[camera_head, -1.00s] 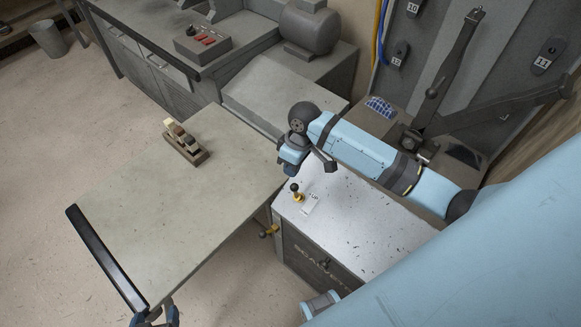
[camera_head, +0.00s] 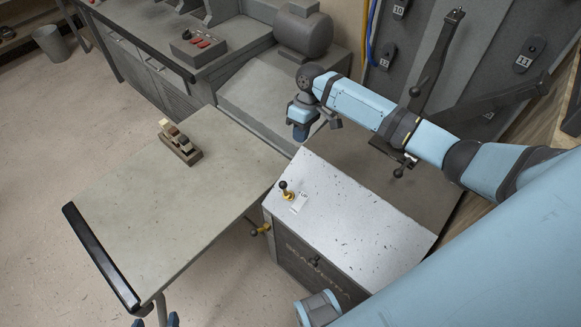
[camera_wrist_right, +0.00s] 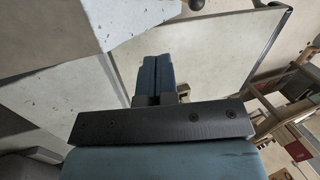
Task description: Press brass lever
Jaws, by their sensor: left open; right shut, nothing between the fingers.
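A small lever with a black knob and brass base (camera_head: 286,191) stands on the speckled top of the grey machine box (camera_head: 345,215), beside a white label. A second brass lever with a dark knob (camera_head: 261,230) sticks out from the box's left side. My right gripper (camera_head: 300,132) is above and behind the top lever, apart from both levers. Its blue fingers are shut and empty in the right wrist view (camera_wrist_right: 151,78). My left gripper (camera_head: 166,322) is open at the bottom edge, mostly out of frame.
A grey table (camera_head: 170,215) with a black edge bar stands left of the box. A motor-like drum (camera_head: 303,32) stands on the bench behind.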

